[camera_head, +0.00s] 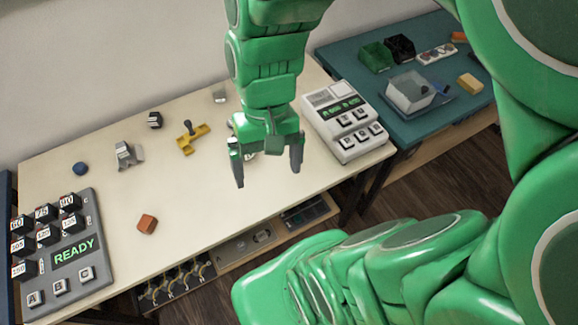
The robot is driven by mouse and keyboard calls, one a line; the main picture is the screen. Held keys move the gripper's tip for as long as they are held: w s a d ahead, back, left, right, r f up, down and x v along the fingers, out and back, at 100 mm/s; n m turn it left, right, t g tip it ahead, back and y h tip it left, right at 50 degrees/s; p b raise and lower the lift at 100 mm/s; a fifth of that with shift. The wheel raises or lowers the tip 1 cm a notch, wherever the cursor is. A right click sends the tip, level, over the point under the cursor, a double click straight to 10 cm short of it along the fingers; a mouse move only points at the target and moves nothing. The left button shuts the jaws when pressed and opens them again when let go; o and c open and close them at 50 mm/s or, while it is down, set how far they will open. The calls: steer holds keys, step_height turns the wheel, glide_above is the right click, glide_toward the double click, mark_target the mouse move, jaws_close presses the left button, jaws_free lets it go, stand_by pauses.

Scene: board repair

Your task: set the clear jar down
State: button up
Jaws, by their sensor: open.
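My gripper (268,178) is open, pointing down over the cream table, with its two fingers spread and nothing visibly held between them. A small clear, jar-like thing (220,95) stands near the table's back edge, left of my arm and apart from the gripper. It is too small to tell for sure that it is the clear jar. A small pale patch shows beside the left finger, mostly hidden by the gripper, and I cannot tell what it is.
A white keypad device (345,122) stands close right of my gripper. A yellow tool (192,138), grey part (126,155), blue ball (81,169) and red-brown block (147,224) lie leftward. A grey READY panel (72,253) sits far left. A clear bin (409,93) is on the teal table (345,55).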

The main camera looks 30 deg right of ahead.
steer(key=shift+n+t+h, duration=0.4)
steer(key=shift+n+h, duration=0.4)
steer(key=shift+h, duration=0.1)
steer(key=shift+s+d+r, duration=0.3)
steer(key=shift+s+d, duration=0.1)
steer(key=shift+s, duration=0.2)
steer(key=shift+s+d+r, duration=0.35)
steer(key=shift+s, duration=0.3)
steer(key=shift+s+d+r, duration=0.3)
steer(key=shift+s+d, duration=0.1)
steer(key=shift+s, duration=0.2)
